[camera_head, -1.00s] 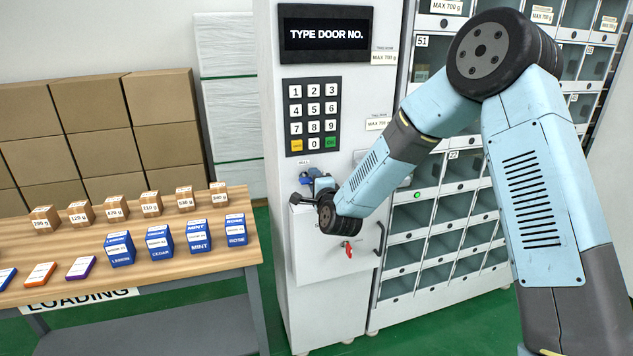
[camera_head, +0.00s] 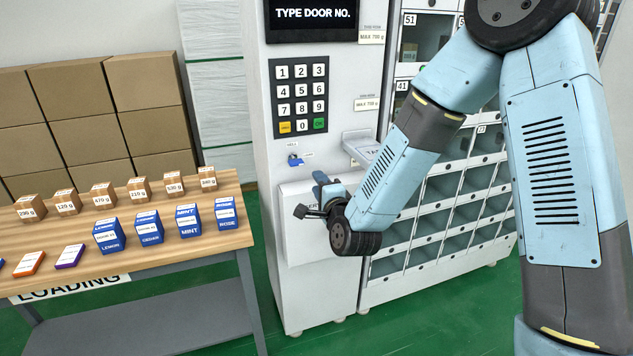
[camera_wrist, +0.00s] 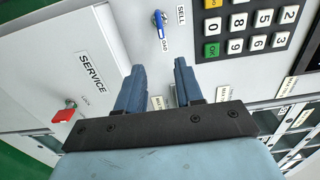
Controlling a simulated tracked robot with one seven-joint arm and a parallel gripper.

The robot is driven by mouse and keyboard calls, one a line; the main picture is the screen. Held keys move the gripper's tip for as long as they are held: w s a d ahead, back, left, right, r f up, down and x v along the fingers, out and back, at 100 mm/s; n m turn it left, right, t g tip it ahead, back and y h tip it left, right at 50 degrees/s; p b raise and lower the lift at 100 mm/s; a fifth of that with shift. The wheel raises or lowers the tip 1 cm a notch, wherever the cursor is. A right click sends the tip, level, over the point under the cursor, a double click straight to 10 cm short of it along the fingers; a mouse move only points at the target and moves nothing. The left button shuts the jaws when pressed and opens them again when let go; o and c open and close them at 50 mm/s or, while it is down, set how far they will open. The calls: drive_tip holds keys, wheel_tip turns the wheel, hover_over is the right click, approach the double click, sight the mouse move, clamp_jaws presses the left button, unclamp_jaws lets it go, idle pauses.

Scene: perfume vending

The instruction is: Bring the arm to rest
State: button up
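My gripper (camera_head: 318,200) is in front of the vending machine's white front panel (camera_head: 286,224), below the keypad. In the wrist view its two blue fingers (camera_wrist: 158,85) stand apart with nothing between them, so it is open and empty. My arm reaches across the right half of the head view, bent at the elbow, and hides part of the panel and the lockers.
The keypad (camera_head: 298,96) and a blue-tagged key (camera_head: 297,161) are above my gripper. A SERVICE panel with a red key (camera_wrist: 64,114) shows in the wrist view. Lockers (camera_head: 435,222) stand right. The loading table (camera_head: 150,254) at left holds several boxes.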

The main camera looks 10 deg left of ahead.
idle(0.3)
drive_tip(key=s+d+r+n+g+h, duration=0.2)
drive_tip(key=d+r+n+h, duration=0.15)
drive_tip(key=d+r, duration=0.45)
drive_tip(key=s+d+r+n+g+h, duration=0.1)
drive_tip(key=d+r+n+g+h, duration=0.25)
drive_tip(key=d, duration=0.95)
drive_tip(key=s+d+r+n+g+h, duration=0.1)
drive_tip(key=s+d+r+n+g, duration=0.1)
drive_tip(key=s+d, duration=0.6)
drive_tip(key=s+d+r+n+g+h, duration=0.1)
drive_tip(key=s+d+r+n+g, duration=0.1)
drive_tip(key=s+d, duration=0.6)
drive_tip(key=s+r, duration=0.1)
drive_tip(key=s, duration=0.5)
drive_tip(key=shift+s+d+r+n, duration=0.2)
drive_tip(key=shift+s+d+n, duration=0.1)
drive_tip(key=shift+s+n, duration=0.1)
idle(3.0)
